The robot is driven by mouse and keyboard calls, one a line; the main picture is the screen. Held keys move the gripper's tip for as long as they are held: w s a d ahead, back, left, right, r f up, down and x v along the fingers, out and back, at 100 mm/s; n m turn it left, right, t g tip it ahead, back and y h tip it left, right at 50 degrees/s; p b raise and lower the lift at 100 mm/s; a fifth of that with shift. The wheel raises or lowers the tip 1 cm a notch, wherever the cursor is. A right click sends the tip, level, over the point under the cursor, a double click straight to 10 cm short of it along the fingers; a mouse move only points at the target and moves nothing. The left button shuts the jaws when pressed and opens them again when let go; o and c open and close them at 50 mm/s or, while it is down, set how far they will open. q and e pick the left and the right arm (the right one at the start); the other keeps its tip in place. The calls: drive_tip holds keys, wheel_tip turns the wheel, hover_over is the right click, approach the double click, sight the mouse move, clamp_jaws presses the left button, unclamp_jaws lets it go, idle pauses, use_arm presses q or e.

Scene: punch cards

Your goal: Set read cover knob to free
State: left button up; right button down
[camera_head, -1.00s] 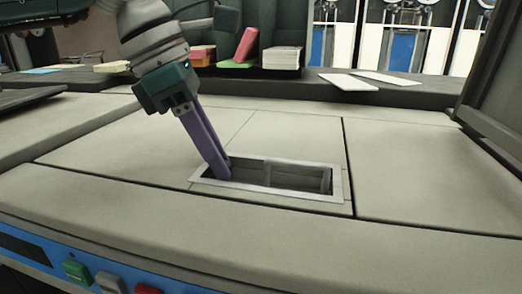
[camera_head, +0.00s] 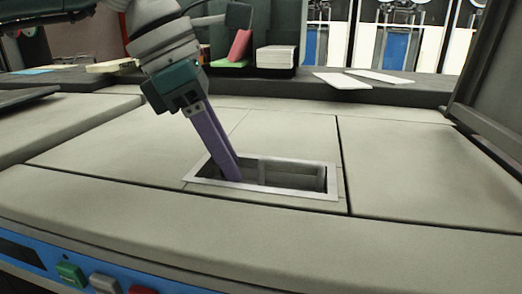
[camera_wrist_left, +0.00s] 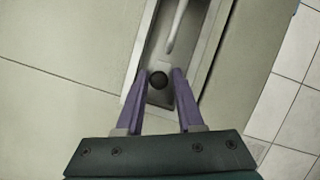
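A rectangular recess with a pale metal frame (camera_head: 262,192) is set in the grey machine top. My left gripper (camera_head: 230,178) reaches down into its left part, with purple fingers. In the left wrist view the fingers (camera_wrist_left: 160,73) are open. A small dark round knob (camera_wrist_left: 158,80) shows between them, with gaps on both sides. No grip on it shows. A pale rod (camera_wrist_left: 177,28) lies further along the recess. The knob is hidden in the head view. No label for free is readable. My right gripper is not in view.
Green, grey and red buttons (camera_head: 104,283) line the front edge. Card stacks (camera_head: 276,58) and loose cards (camera_head: 342,80) lie on the back ledge. A dark panel (camera_head: 490,90) stands at the right. The machine top around the recess is clear.

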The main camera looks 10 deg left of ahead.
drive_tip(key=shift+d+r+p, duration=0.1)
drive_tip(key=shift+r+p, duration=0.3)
use_arm(q)
drive_tip(key=v, duration=0.9)
drive_tip(key=shift+s+r, duration=0.1)
drive_tip(key=shift+r, duration=0.3)
